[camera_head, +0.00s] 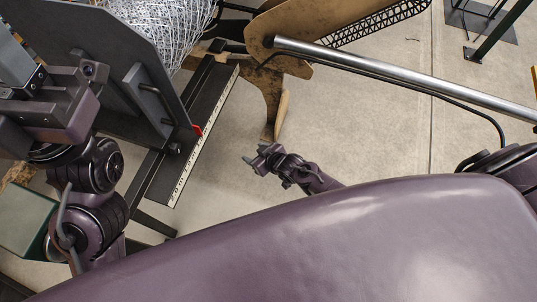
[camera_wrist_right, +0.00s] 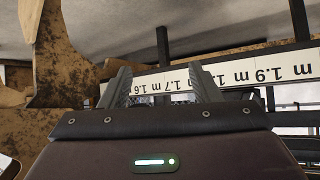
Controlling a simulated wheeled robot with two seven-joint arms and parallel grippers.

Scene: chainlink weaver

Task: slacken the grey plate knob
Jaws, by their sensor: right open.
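A large dark grey plate (camera_head: 110,50) stands upright at the upper left of the head view, with a bar handle (camera_head: 148,92) on its face and a small red piece (camera_head: 197,130) at its lower corner. I cannot make out a knob on it for sure. My right gripper (camera_head: 262,156) is open and empty, below and to the right of the plate, apart from it. In the right wrist view its two fingers (camera_wrist_right: 162,88) are spread, with nothing between them. My left arm is close to the plate at left; its fingers (camera_head: 30,82) are not clear.
A dark rail with a white measuring scale (camera_head: 193,160) runs below the plate; the scale (camera_wrist_right: 232,76) also shows upside down in the wrist view. Wire mesh (camera_head: 165,28) lies behind the plate. A brown worn panel (camera_head: 310,17) and a steel tube (camera_head: 400,77) are at upper right. Floor is bare around the gripper.

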